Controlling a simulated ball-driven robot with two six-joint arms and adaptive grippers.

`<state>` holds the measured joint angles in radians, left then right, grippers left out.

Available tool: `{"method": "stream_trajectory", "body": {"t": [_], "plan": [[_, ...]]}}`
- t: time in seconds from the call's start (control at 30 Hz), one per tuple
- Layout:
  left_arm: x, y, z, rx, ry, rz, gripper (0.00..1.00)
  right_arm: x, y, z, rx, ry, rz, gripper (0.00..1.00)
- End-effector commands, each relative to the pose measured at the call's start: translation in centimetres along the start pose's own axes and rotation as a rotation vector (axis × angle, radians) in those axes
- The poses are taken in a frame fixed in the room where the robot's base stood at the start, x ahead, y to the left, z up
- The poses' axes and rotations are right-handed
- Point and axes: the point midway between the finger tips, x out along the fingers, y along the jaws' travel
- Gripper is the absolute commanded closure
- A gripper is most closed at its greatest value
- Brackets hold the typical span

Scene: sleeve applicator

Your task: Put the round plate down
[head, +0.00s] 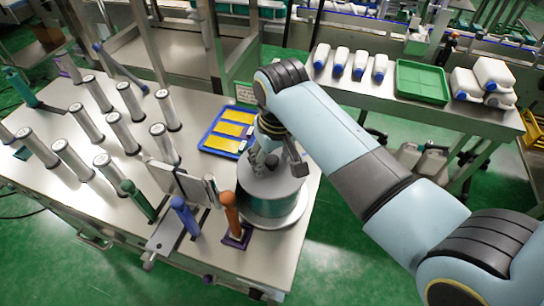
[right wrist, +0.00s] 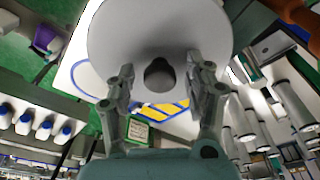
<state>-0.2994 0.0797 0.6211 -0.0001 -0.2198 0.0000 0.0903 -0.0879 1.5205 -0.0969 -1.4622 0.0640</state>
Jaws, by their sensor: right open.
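The round plate (head: 285,183) is a grey disc on top of a dark green drum with a wide pale rim, near the table's right edge. In the right wrist view the plate (right wrist: 125,38) fills the upper middle, with a dark round knob (right wrist: 160,75) near its lower edge. My right gripper (head: 262,160) is directly over the plate, pointing down. In the right wrist view its two fingers (right wrist: 160,80) stand apart, one on each side of the knob, with gaps to it. Whether the plate lies fully flat on the drum is hard to tell. My left gripper is not in view.
A blue tray (head: 204,148) with yellow pieces lies just behind the drum. Orange-handled (head: 231,214) and blue-handled (head: 185,215) tools stand close to its left. Several metal cylinders (head: 118,130) stand across the left table. A back bench holds white bottles and a green tray (head: 421,82).

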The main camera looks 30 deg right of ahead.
Motion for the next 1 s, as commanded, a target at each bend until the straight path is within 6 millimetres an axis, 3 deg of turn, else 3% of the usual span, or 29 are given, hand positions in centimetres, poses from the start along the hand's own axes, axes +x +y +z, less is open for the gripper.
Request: {"method": "stream_trajectory", "body": {"t": [0.23,0.5,0.7,1.0], "plan": [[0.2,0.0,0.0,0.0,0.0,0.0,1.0,-2.0,0.0,-0.3,0.0,0.003,-0.001,0.47],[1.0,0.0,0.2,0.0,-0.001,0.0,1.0,-8.3,0.0,-0.2,0.001,0.005,-0.001,0.47],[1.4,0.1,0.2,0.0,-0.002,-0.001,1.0,-11.9,0.0,-0.3,0.001,0.003,-0.001,0.47],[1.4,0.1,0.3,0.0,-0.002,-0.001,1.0,-13.2,0.0,-0.1,0.0,-0.001,0.0,0.47]]}}
